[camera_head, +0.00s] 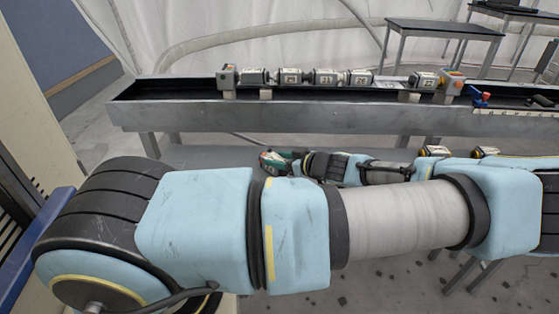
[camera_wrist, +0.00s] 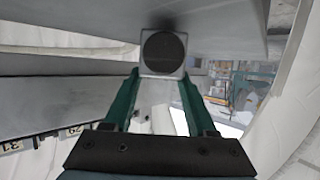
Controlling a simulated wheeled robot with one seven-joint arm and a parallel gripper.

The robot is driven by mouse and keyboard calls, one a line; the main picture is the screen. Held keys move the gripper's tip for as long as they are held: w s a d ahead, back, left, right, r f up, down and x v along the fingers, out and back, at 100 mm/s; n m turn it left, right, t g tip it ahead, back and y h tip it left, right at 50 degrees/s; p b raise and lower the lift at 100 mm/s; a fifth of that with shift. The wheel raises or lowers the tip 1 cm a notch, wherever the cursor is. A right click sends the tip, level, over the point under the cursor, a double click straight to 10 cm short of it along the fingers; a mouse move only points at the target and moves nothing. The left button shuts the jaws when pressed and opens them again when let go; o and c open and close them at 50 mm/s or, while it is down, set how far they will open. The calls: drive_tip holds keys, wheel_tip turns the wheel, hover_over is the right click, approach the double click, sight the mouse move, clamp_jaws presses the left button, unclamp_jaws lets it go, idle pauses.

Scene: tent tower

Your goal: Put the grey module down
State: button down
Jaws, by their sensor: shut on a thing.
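My gripper (camera_wrist: 160,76) is shut on the grey module (camera_wrist: 163,53), whose square end with a dark round face shows between the two green fingertips in the wrist view. The rest of the module is hidden behind that end. In the head view my gripper (camera_head: 283,157) is small, in front of and below the long metal trough bench (camera_head: 270,118). The held module cannot be made out clearly there. My own arm crosses the front and hides part of the space below the bench.
A row of labelled modules (camera_head: 325,77) stands in the trough, with a grey end box (camera_head: 226,77) at left. After a gap come another module (camera_head: 424,80) and an orange-topped box (camera_head: 450,84). A blue-and-red fitting (camera_head: 480,98) lies right. Dark tables (camera_head: 445,28) stand behind.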

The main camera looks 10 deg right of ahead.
drive_tip(key=shift+f, duration=0.5)
drive_tip(key=shift+f, duration=0.1)
drive_tip(key=shift+c, duration=1)
unclamp_jaws()
